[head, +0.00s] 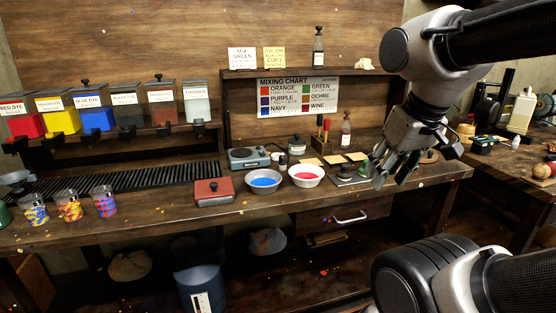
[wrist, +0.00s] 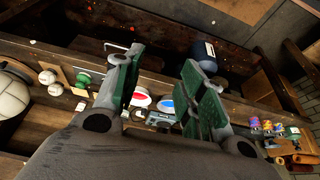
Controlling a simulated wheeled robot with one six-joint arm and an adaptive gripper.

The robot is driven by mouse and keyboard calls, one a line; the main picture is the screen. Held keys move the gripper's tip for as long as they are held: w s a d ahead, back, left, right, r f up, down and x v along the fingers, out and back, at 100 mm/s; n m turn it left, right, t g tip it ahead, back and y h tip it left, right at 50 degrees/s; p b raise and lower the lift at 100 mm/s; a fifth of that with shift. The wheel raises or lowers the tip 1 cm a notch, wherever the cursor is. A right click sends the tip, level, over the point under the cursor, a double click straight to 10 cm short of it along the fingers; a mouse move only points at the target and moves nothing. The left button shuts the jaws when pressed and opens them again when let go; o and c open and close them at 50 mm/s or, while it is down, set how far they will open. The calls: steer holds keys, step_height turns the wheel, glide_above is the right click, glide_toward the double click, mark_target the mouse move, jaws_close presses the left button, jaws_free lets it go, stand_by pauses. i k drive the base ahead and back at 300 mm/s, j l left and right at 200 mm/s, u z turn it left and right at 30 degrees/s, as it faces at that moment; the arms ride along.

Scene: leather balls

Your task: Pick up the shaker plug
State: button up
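I cannot tell for certain which thing is the shaker plug. A small green round piece (wrist: 83,79) shows left of my fingers in the wrist view; it may be the plug. My gripper (head: 384,172) is in the air over the right part of the workbench (head: 235,218) in the head view and hides part of the bench behind it. In the wrist view my gripper (wrist: 160,85) has its two green-padded fingers wide apart, with nothing held between them. Three colourful jars (head: 70,206) with grey tops stand at the bench's left end.
A blue-filled bowl (head: 263,180), a red-filled bowl (head: 306,175), a red-topped box (head: 214,191) and a grey scale (head: 248,157) stand on the bench. A second table (head: 515,160) is at the right.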

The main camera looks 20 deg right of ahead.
mark_target(283, 163)
steer(key=i+l, duration=0.15)
steer(key=i, duration=0.25)
steer(key=i+l, duration=0.2)
steer(key=i, duration=0.15)
steer(key=i+l, duration=0.15)
steer(key=i, duration=0.25)
